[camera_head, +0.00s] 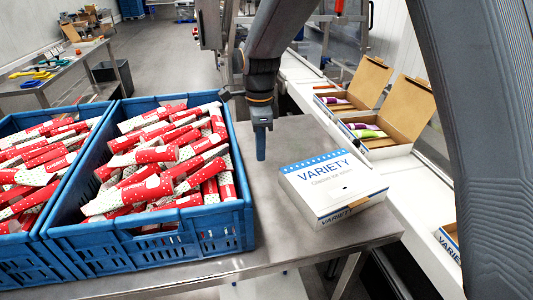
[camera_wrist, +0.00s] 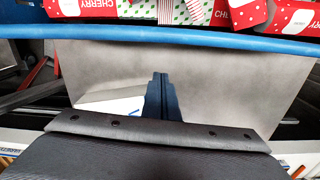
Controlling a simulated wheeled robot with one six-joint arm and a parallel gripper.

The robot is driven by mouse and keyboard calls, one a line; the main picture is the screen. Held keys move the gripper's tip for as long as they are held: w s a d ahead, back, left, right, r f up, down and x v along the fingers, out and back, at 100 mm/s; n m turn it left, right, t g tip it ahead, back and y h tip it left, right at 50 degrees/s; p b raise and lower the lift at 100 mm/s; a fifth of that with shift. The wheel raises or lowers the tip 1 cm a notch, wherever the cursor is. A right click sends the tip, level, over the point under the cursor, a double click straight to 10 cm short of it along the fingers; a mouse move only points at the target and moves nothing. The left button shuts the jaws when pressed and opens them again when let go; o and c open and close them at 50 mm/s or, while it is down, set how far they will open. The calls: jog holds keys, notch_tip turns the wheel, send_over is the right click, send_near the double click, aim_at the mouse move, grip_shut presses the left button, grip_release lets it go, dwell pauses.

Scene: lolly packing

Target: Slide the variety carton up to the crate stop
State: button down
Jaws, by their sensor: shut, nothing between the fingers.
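The variety carton (camera_head: 331,187) is a closed white box with blue lettering. It lies flat on the steel table in the head view, right of the crates. Part of it shows in the wrist view (camera_wrist: 112,102), partly hidden by my wrist. The nearer blue crate (camera_head: 150,243) stands on the table left of the carton, with bare table between them. A separate stop piece cannot be made out. My gripper (camera_head: 261,146) points down between the crate and the carton, shut and empty. It also shows in the wrist view (camera_wrist: 161,82), apart from the crate rim.
Both blue crates hold many red and white cherry packs; the second crate (camera_head: 38,240) is at the far left. The steel table (camera_head: 283,242) is clear around the carton. Open cartons (camera_head: 392,122) stand on a white conveyor at the right.

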notch_tip(320, 180, down, 8)
jog(key=shift+s+f+p, duration=0.1)
jog(key=shift+p, duration=1.05)
jog(key=shift+w+d+p, duration=0.2)
jog(key=shift+d+p, duration=0.1)
jog(key=shift+d, duration=0.35)
jog(key=shift+w+d+p, duration=0.15)
jog(key=shift+d+p, duration=0.15)
jog(key=shift+d, duration=0.3)
jog(key=shift+w+d+p, duration=0.15)
jog(key=shift+d+p, duration=0.15)
jog(key=shift+d, duration=0.4)
